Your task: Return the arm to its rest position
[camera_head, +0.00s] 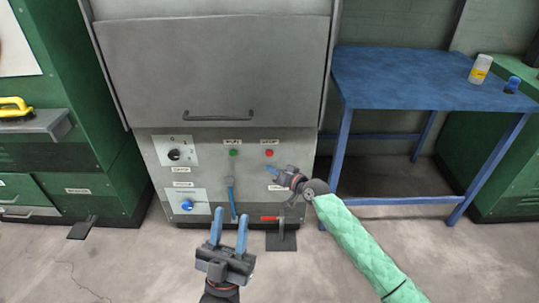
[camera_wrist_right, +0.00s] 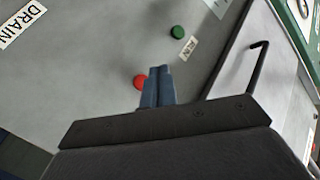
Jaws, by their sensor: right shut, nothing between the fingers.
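My right gripper (camera_head: 271,170) is in front of the lower panel of a grey machine (camera_head: 205,75), with its fingers pointing left. In the right wrist view its two blue fingers (camera_wrist_right: 158,72) are together with nothing between them. The red button (camera_head: 269,153) is just above this gripper in the head view, and in the wrist view it shows (camera_wrist_right: 140,82) beside the fingers; I cannot tell the gap. My right arm (camera_head: 362,240) has a green sleeve and reaches in from the lower right. My left gripper (camera_head: 229,228) is open and empty, low in front of the machine.
The panel has a green button (camera_head: 233,153), a black knob (camera_head: 174,155), a blue knob (camera_head: 187,205) and a blue-handled lever (camera_head: 231,190). A blue table (camera_head: 400,75) on the right holds a yellow-labelled bottle (camera_head: 480,70). Green cabinets (camera_head: 95,150) stand left. Open floor lies in front.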

